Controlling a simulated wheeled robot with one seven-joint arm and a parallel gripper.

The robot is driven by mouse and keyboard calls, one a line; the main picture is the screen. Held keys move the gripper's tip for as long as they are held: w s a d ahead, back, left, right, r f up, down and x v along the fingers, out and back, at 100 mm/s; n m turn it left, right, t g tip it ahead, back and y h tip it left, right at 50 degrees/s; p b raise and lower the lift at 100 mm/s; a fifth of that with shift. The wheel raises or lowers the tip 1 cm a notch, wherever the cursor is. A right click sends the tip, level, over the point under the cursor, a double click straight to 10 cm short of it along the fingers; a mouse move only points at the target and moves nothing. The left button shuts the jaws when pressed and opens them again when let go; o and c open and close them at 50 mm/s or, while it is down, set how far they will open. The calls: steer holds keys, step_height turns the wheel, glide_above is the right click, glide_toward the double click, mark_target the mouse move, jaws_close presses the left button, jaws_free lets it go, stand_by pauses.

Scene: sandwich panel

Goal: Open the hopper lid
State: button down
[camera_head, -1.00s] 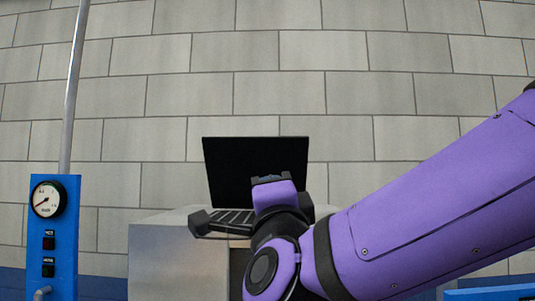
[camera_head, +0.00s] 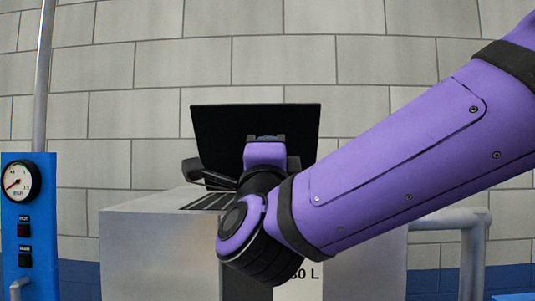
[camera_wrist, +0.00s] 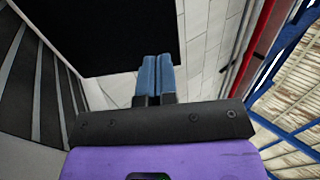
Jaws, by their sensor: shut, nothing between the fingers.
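The hopper lid (camera_head: 225,125) is a flat black panel. It stands raised at the back of the grey hopper (camera_head: 155,245), and the slatted top opening (camera_head: 200,200) shows in front of it. In the wrist view the lid (camera_wrist: 100,35) fills the upper left, with the dark slats (camera_wrist: 30,95) at the left. My gripper (camera_wrist: 158,72) has its blue fingers together and empty. In that view the fingertips overlap the lid's lower right edge; whether they touch it I cannot tell. In the head view my wrist hides most of the gripper (camera_head: 267,138) and part of the lid.
A blue panel (camera_head: 18,230) with a round gauge (camera_head: 20,181) and a grey pole (camera_head: 44,75) stands at the left. A grey pipe rail (camera_head: 470,240) is at the right. A block wall (camera_head: 120,60) stands behind. A label (camera_head: 300,285) ending in "0 L" is on the hopper's front.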

mark_target(270, 116)
steer(key=x, duration=1)
steer(key=shift+w+r, duration=0.2)
steer(key=w+r+g, duration=0.3)
steer(key=w+r, duration=0.1)
steer(key=w, duration=0.5)
steer(key=shift+w+r+g, duration=0.2)
steer(key=shift+w+g, duration=0.2)
steer(key=shift+d, duration=0.1)
stand_by(0.3)
